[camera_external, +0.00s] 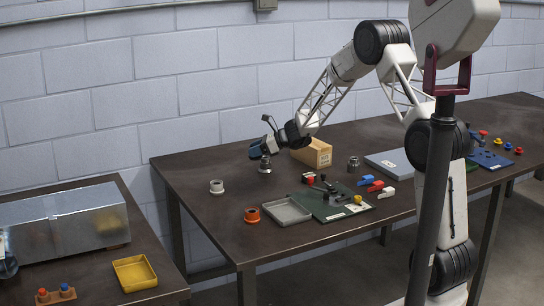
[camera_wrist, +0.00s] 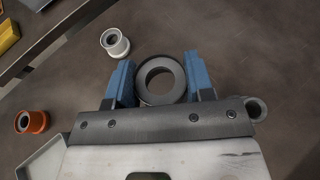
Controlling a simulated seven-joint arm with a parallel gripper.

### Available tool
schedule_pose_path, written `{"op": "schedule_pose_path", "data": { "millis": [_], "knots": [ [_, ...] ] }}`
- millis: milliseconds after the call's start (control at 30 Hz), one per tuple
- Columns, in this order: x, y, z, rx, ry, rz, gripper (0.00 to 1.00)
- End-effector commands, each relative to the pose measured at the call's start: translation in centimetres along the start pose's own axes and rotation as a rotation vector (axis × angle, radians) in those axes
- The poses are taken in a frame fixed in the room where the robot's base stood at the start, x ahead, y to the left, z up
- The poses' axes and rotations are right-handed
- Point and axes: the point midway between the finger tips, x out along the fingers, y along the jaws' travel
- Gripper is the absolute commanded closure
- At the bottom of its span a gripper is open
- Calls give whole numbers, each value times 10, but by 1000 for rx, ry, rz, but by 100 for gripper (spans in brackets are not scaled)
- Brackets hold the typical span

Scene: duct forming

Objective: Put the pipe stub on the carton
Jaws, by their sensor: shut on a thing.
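My gripper (camera_external: 258,153) is low over the left part of the dark table. In the wrist view its two blue fingers (camera_wrist: 160,78) are shut on a grey ring-ended pipe stub (camera_wrist: 161,61), one finger on each side, with its open end facing the camera. The stub also shows below the fingers in the external view (camera_external: 265,168), upright and at or just above the tabletop; I cannot tell if it touches. The carton (camera_external: 318,154), a tan cardboard box, stands to the right of my gripper, partly behind my wrist. It is not in the wrist view.
A white collar (camera_external: 217,187), an orange collar (camera_external: 252,215) and a dark grey collar (camera_external: 353,164) stand on the table. A grey tray (camera_external: 287,212) and a green board (camera_external: 335,210) with small parts lie in front. A side table with a metal box (camera_external: 65,222) is at left.

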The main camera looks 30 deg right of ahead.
Motion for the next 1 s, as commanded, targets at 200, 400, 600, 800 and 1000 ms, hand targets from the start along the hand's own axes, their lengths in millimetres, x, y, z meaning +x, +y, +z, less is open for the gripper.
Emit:
{"op": "schedule_pose_path", "data": {
  "millis": [200,400,600,800,1000],
  "knots": [
    [-35,-18,-7,2,-3,-12,76],
    [-83,-39,-18,4,-5,-23,76],
    [-135,-57,-31,8,-6,-35,76],
    [-188,-71,-44,14,-5,-44,76],
    [-235,-80,-56,19,-3,-53,76]
  ]
}}
